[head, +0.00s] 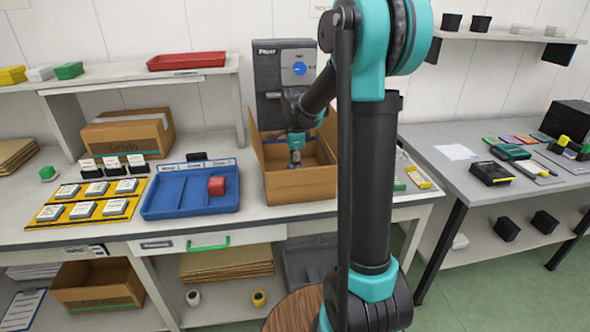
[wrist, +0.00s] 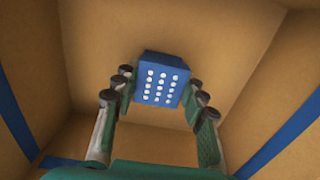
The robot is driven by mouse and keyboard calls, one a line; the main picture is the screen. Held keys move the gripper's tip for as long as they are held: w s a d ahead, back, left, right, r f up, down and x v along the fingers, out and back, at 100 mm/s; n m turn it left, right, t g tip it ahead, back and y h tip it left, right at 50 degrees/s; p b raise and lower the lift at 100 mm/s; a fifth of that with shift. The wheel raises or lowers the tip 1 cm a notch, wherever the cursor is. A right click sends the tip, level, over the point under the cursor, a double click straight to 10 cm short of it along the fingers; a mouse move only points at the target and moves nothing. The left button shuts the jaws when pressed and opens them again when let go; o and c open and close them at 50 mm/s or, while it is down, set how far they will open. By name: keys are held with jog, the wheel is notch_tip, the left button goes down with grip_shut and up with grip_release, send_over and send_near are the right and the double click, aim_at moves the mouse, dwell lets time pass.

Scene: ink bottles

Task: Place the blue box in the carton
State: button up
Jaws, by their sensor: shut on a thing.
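The blue box (wrist: 160,82) has rows of white dots on its face and sits between the two fingers of my gripper (wrist: 160,90) in the wrist view. My gripper is shut on it. The open carton (head: 300,196) stands on the bench, and my gripper (head: 295,162) reaches down inside its walls in the head view. The carton's inner walls (wrist: 250,60) surround the gripper and box in the wrist view. I cannot tell whether the box touches the carton floor.
A blue tray (head: 190,212) with a red cube (head: 216,186) stands left of the carton. A yellow board (head: 55,212) with several white boxes lies further left. A dark machine (head: 268,85) stands behind the carton. My arm hides part of the bench to the right.

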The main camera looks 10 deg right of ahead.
jog(key=o, duration=1.2)
jog(key=shift+f, duration=0.1)
jog(key=shift+c, duration=0.2)
notch_tip(320, 180, up, 12)
